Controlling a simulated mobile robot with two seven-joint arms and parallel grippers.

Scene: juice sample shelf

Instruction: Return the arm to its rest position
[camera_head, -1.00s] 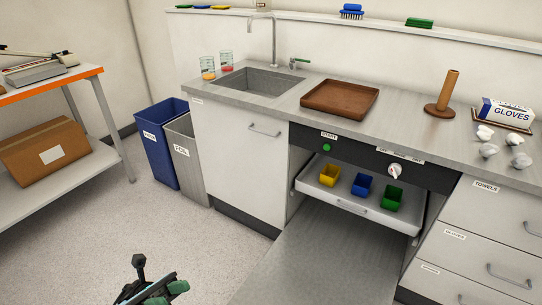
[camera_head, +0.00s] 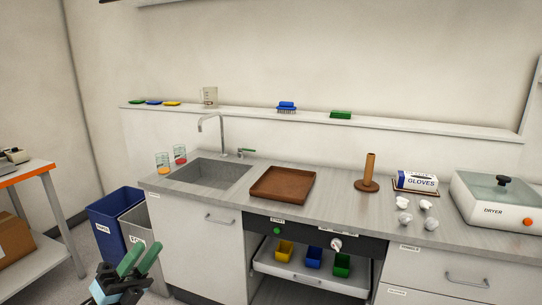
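My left gripper (camera_head: 147,249) is in the lower left of the head view, in front of the bins and the sink cabinet. Its two green fingers point up and stand apart, with nothing visible between them. Most of my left arm is below the picture edge. My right gripper is out of view.
The blue bin (camera_head: 110,239) and grey bin (camera_head: 140,237) stand behind my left gripper. The counter (camera_head: 335,199) holds a brown tray (camera_head: 282,186), two glasses, a glove box (camera_head: 416,180) and a dryer (camera_head: 498,205). An open drawer (camera_head: 330,279) with yellow, blue and green cups juts out.

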